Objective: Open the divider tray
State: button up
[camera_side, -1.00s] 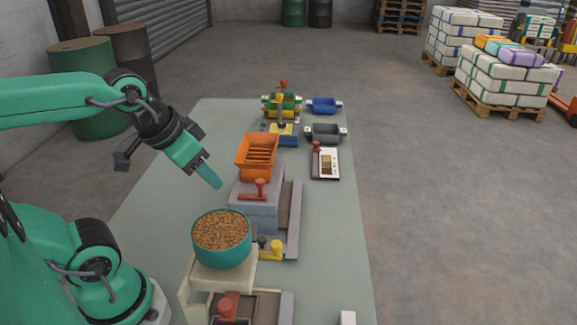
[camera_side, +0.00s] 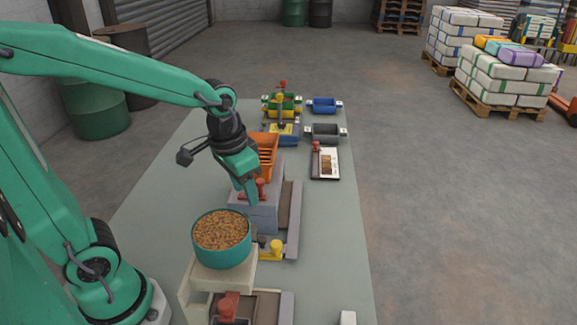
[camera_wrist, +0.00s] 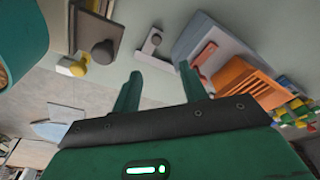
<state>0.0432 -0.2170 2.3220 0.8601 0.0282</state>
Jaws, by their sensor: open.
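The orange slatted tray (camera_side: 268,143), which looks like the divider tray, sits on a grey block (camera_side: 262,218) mid-table. It also shows at the right of the wrist view (camera_wrist: 245,82). A red handle (camera_side: 260,186) is at the block's near side and shows in the wrist view (camera_wrist: 205,53). My gripper (camera_side: 252,200) is open and points down beside the red handle, partly covering the tray and handle. In the wrist view the two fingers of my gripper (camera_wrist: 158,82) are apart with nothing between them. The handle lies beyond the right finger.
A teal bowl of brown pellets (camera_side: 222,262) stands on a cream stand just in front of the block. A yellow knob (camera_side: 277,248) is right of the bowl. Blue (camera_side: 324,105) and grey (camera_side: 325,132) bins stand farther back. The table's left side is clear.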

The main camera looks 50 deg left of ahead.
jog(key=g, duration=0.2)
send_near(263, 237)
jog(key=shift+s+d+f, duration=0.1)
jog(key=shift+f, duration=0.1)
jog(key=shift+f, duration=3.8)
grip_shut()
